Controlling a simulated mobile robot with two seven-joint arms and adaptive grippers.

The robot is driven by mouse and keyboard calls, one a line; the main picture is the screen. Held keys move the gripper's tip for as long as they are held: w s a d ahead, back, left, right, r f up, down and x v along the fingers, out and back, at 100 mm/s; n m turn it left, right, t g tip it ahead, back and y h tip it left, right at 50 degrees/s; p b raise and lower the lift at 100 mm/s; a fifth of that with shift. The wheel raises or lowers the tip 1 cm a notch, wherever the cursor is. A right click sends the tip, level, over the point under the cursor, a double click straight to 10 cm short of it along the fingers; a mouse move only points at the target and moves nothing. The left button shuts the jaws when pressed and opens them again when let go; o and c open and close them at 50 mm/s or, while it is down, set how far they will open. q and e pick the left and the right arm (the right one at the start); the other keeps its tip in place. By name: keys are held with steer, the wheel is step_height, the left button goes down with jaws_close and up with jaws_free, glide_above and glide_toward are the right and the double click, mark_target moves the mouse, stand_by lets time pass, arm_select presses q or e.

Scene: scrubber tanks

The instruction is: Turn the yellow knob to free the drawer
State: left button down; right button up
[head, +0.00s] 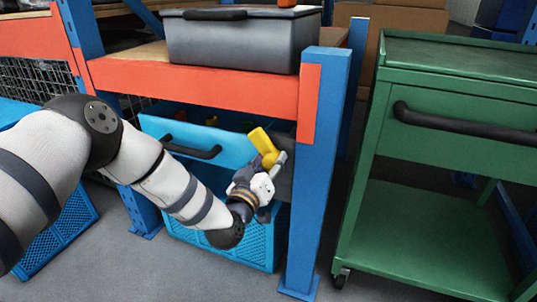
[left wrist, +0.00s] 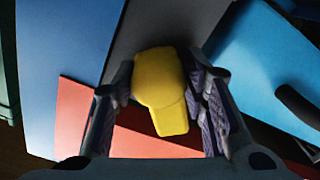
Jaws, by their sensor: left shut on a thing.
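The yellow knob (head: 262,142) sits on a dark grey panel at the right of the blue drawer, under the orange shelf beam. In the left wrist view the knob (left wrist: 160,80) lies between the two fingers, its narrow part tilted toward the lower right. My left gripper (head: 270,166) is shut on the knob, with finger pads on both sides. The blue drawer (head: 152,127) has a black bar handle (head: 190,149); its front edge also shows in the left wrist view (left wrist: 255,65). I cannot tell how far the drawer is out. My right gripper is not in view.
A blue rack post (head: 307,190) stands close right of my left gripper. The orange beam (head: 200,84) runs above, with a grey bin (head: 235,45) on the shelf. A blue crate (head: 255,254) is below. A green cart (head: 425,235) stands at the right.

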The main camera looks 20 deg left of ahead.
arm_select(q)
steer(key=m+p, duration=0.1)
steer(key=m, duration=0.2)
steer(key=m+p, duration=0.1)
steer(key=shift+d+r+m+p, duration=0.2)
steer(key=shift+d+m+p, duration=0.1)
steer(key=shift+f+m+p, duration=0.15)
steer(key=shift+m+p, duration=0.5)
steer(key=shift+m, duration=0.75)
steer(key=shift+s+f+m, duration=0.1)
steer(key=shift+f+m, duration=0.05)
steer(key=shift+m, duration=0.25)
steer(key=c, duration=1)
jaws_free()
steer(key=shift+c, duration=0.2)
steer(key=s, duration=1.2)
steer(key=shift+a, duration=0.25)
